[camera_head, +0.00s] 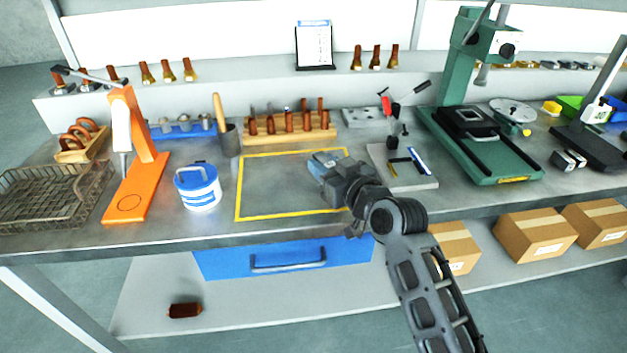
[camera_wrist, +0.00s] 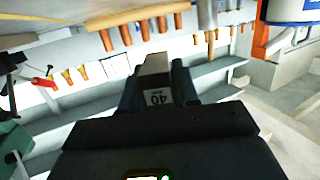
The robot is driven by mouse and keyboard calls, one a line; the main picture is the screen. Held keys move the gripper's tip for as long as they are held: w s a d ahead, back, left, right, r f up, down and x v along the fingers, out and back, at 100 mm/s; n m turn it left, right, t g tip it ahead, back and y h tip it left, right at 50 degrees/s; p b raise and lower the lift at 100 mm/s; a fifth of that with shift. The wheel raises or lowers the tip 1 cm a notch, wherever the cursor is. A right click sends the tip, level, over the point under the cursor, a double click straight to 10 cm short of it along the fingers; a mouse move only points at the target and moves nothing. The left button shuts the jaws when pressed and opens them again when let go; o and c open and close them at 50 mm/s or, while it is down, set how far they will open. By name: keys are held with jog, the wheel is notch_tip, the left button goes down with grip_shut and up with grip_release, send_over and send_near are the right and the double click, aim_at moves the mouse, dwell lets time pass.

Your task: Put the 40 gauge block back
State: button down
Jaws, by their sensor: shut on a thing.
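The 40 gauge block (camera_wrist: 158,88) is a grey block marked "40". In the wrist view it sits between the two dark fingers of my gripper (camera_wrist: 157,85), which is shut on it. In the head view my gripper (camera_head: 325,165) is above the right part of the yellow-outlined area (camera_head: 238,200) on the bench. The block is hard to make out there, and I cannot tell its height above the bench. Small dark and grey blocks (camera_head: 570,159) lie at the right of the bench; I cannot read any marks on them.
A wooden rack of brown-handled tools (camera_head: 290,137) stands behind the outline. A white-and-blue tub (camera_head: 198,187) and an orange press (camera_head: 137,160) are to the left. A grey plate with small tools (camera_head: 425,180) and a green stand (camera_head: 480,150) are to the right. The outlined area is mostly clear.

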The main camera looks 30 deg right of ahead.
aim_at(314, 195)
jog(key=shift+w+a+f, duration=0.25)
jog(key=shift+a+f, duration=0.1)
jog(key=shift+a, duration=0.15)
jog(key=shift+w+a+f, duration=0.2)
jog(key=shift+a+f, duration=0.1)
jog(key=shift+a, duration=0.2)
jog(key=shift+f, duration=1.9)
jog(key=shift+f, duration=0.1)
jog(key=shift+f, duration=0.1)
jog(key=c, duration=0.8)
grip_release()
jog(key=shift+c, duration=0.2)
jog(key=s, duration=0.4)
jog(key=s+r+b, duration=0.1)
jog(key=s, duration=0.3)
jog(key=s+d+r, duration=0.1)
jog(key=s, duration=0.3)
